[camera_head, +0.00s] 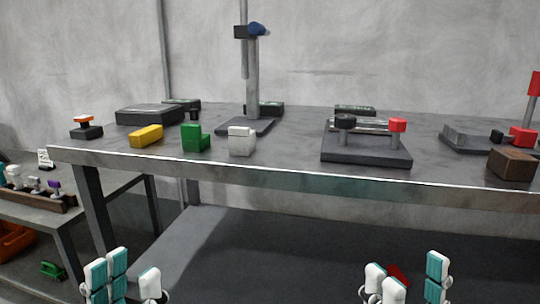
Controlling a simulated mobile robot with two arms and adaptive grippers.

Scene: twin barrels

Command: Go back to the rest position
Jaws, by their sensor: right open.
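My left gripper (130,281) is at the bottom left of the head view, low in front of the table (270,172). Its white and teal fingers stand apart with nothing visible between them. My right gripper (413,280) is at the bottom right, also below the table's front edge. Its fingers are apart and it is open. A small red thing (399,273) shows just behind its fingers, partly hidden; I cannot tell whether they touch. The lower ends of both grippers are cut off by the frame.
On the table stand yellow (146,136), green (195,139) and white (241,141) blocks, a tall post stand (252,85), a dark fixture (366,148) and a brown box (511,165). A lower side table (55,222) is at left. Space before the table looks clear.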

